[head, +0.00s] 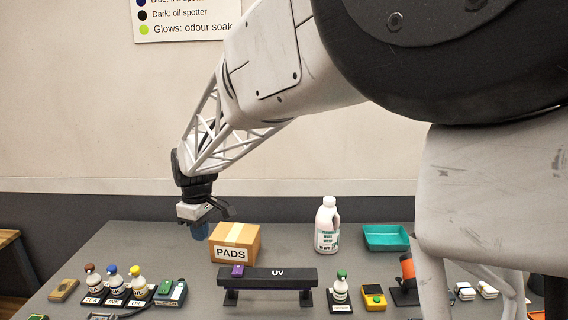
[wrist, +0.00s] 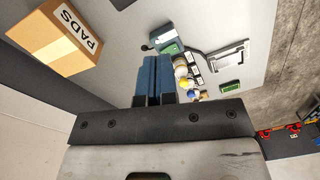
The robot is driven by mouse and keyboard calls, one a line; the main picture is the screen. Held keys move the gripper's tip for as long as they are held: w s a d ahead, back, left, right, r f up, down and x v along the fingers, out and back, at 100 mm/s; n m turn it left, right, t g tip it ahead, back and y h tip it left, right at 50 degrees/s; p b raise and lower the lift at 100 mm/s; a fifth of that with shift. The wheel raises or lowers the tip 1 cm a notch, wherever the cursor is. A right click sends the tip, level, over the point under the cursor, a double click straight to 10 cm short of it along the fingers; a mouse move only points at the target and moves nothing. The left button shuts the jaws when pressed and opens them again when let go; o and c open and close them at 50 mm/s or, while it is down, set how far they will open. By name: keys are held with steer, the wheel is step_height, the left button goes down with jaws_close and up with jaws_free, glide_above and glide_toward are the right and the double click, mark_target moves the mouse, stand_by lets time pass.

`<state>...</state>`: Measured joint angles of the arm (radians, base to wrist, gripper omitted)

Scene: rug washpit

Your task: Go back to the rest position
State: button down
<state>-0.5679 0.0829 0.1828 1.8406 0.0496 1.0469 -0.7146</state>
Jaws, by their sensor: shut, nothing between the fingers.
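My gripper (head: 199,230) hangs from my raised arm at the left, above the grey table (head: 190,262) and left of the cardboard box marked PADS. In the wrist view its two blue fingers (wrist: 152,78) lie side by side, shut, with nothing between them. The gripper touches nothing that I can see.
The PADS box (head: 234,241) stands close to the right of my gripper. Several small bottles (head: 114,282) stand in front of it. A black UV lamp bar (head: 270,277), a white jug (head: 327,226) and a teal tray (head: 386,238) are further right.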

steer(key=s+d+r+m, duration=0.2)
steer(key=s+d, duration=0.2)
steer(key=d, duration=0.4)
steer(key=s+d+r+m+t, duration=0.1)
steer(key=s+d+r+m, duration=0.15)
steer(key=d, duration=0.55)
steer(key=s+d+r+m, duration=0.1)
steer(key=s+d+m, duration=0.1)
steer(key=s+d, duration=0.45)
steer(key=s+d+f+m+t, duration=0.2)
steer(key=s+d+m, duration=0.6)
steer(key=s+d, duration=0.9)
steer(key=shift+s+d+f, duration=0.25)
steer(key=shift+s+f, duration=0.3)
steer(key=shift+f, duration=0.25)
